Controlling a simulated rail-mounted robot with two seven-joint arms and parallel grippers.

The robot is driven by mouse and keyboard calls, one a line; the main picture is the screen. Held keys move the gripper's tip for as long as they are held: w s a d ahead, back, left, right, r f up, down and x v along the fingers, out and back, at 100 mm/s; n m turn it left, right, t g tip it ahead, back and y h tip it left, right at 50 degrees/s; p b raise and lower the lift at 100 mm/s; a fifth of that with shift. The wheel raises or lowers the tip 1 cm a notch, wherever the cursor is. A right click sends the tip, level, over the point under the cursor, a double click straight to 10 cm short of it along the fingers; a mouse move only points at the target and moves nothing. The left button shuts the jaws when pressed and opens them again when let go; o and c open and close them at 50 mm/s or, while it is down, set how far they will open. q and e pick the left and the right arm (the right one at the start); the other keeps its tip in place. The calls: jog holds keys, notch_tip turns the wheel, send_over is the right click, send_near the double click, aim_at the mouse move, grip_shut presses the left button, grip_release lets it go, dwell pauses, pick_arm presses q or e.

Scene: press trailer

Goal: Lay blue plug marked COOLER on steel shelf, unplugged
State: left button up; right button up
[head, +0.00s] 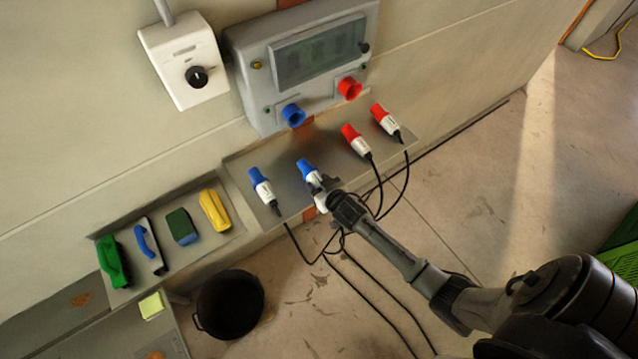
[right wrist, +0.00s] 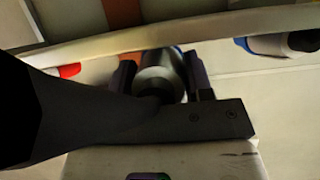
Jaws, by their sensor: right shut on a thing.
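A steel shelf (head: 284,187) runs along the wall under the grey socket box. My right gripper (head: 318,186) is shut on a blue plug (head: 306,167) with a white body, at the shelf's middle. In the right wrist view this blue plug (right wrist: 162,72) lies between the two fingers. I cannot tell whether it touches the shelf. A second blue plug (head: 259,184) lies on the shelf to its left, and shows at the upper right of the right wrist view (right wrist: 272,44). No COOLER marking is legible. My left gripper is out of view.
Two red plugs (head: 352,135) (head: 383,118) lie at the shelf's right. The box has an empty blue socket (head: 293,115) and red socket (head: 349,88). Black cables hang to the floor. Left are a tray with brushes and sponges (head: 181,226) and a black bucket (head: 230,304).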

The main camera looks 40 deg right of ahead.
jog(key=o, duration=1.1)
jog(key=v, duration=1.3)
jog(key=shift+s+p, duration=0.35)
jog(key=shift+s, duration=0.05)
jog(key=shift+r, duration=0.15)
